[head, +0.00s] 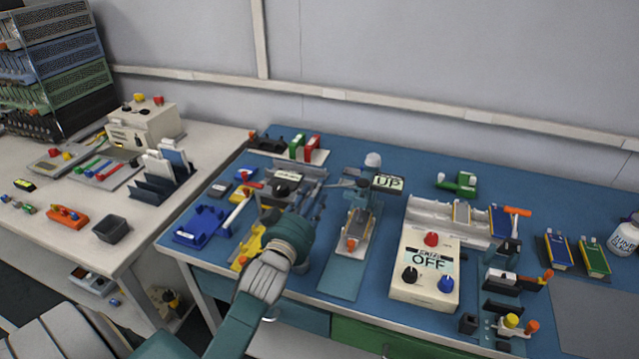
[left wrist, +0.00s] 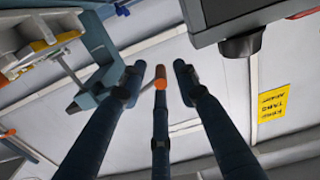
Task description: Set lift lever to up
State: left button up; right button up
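The lift station (head: 358,220) stands mid-bench, with a white dome on top and a sign (head: 388,182) reading "UP" at its upper right. I cannot tell for certain which part is the lift lever; a thin grey bar (head: 341,184) sticks out to its left. My left gripper (head: 314,203) is left of the station, above the bench, its dark fingers pointing away from me. In the left wrist view the outer fingers (left wrist: 159,72) are spread apart. An orange-ended piece (left wrist: 184,127) shows between them; I cannot tell whether they touch it. My right gripper is not visible.
A white control box (head: 425,265) reading "OFF" stands right of the station. A blue tray (head: 201,226) and yellow parts (head: 250,247) lie left of my gripper. A grey fixture (head: 290,180) stands behind it.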

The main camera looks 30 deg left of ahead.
pick_arm(q)
jog(key=x, duration=0.3)
jog(key=shift+w, duration=0.1)
jog(key=shift+w+a, duration=0.1)
jog(key=shift+w, duration=0.1)
grip_shut()
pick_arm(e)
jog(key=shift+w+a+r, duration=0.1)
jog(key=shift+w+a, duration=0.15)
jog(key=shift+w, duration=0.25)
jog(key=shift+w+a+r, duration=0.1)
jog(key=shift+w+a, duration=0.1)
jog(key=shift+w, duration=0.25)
